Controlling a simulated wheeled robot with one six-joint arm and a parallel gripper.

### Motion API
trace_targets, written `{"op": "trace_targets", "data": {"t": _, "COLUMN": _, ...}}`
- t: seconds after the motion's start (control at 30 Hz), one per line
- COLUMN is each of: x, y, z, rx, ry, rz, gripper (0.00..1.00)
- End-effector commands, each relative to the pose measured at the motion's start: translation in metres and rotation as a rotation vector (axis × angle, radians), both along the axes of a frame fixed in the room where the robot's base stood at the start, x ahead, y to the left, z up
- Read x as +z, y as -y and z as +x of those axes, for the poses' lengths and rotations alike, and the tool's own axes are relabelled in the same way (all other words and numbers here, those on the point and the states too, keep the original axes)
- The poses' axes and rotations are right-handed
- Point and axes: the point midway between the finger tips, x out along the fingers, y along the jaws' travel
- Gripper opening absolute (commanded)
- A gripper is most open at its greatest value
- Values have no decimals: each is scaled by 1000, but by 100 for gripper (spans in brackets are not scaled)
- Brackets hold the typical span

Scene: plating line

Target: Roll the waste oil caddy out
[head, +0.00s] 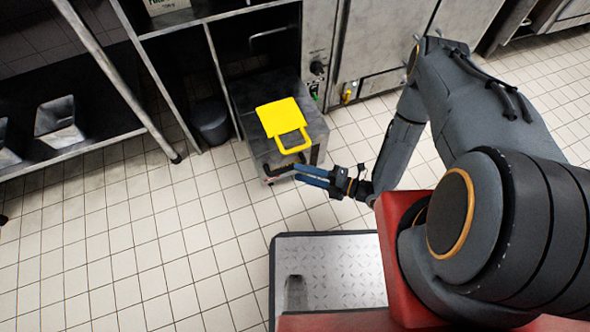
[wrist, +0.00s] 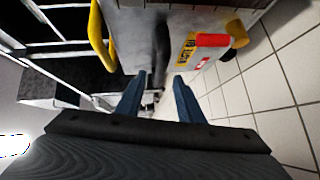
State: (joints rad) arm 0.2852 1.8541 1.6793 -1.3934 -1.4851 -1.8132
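The waste oil caddy (head: 246,98) is a low grey metal box at the kitchen line, partly under a counter. On its top is a flat yellow piece with a yellow loop handle (head: 293,140) at the near end. In the wrist view the caddy's pale face (wrist: 183,22) carries a yellow label and a red part (wrist: 212,40), and a yellow bar (wrist: 98,45) shows at left. My gripper (head: 300,175) is by the caddy's near right end, below the handle.
A dark round bin (head: 211,123) stands left of the caddy under the counter. A steel shelf with metal pans (head: 60,122) is at left, with an upright post. Appliances (head: 375,50) stand at right. Open tiled floor (head: 150,230) lies in front. My tread-plate deck is nearest.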

Motion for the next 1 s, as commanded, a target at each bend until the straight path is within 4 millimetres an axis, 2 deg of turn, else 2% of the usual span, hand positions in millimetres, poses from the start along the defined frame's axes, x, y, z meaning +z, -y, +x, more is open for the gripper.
{"op": "trace_targets", "data": {"t": 0.1, "x": 2, "y": 10, "z": -4, "rx": -3, "ry": 0, "rz": -1, "gripper": 34}}
{"op": "trace_targets", "data": {"t": 0.3, "x": 2, "y": 16, "z": -7, "rx": 0, "ry": 1, "rz": 0, "gripper": 34}}
{"op": "trace_targets", "data": {"t": 0.87, "x": 3, "y": 16, "z": -7, "rx": 2, "ry": 0, "rz": -2, "gripper": 34}}
{"op": "trace_targets", "data": {"t": 1.0, "x": 6, "y": 9, "z": -2, "rx": 31, "ry": -36, "rz": -43, "gripper": 34}}
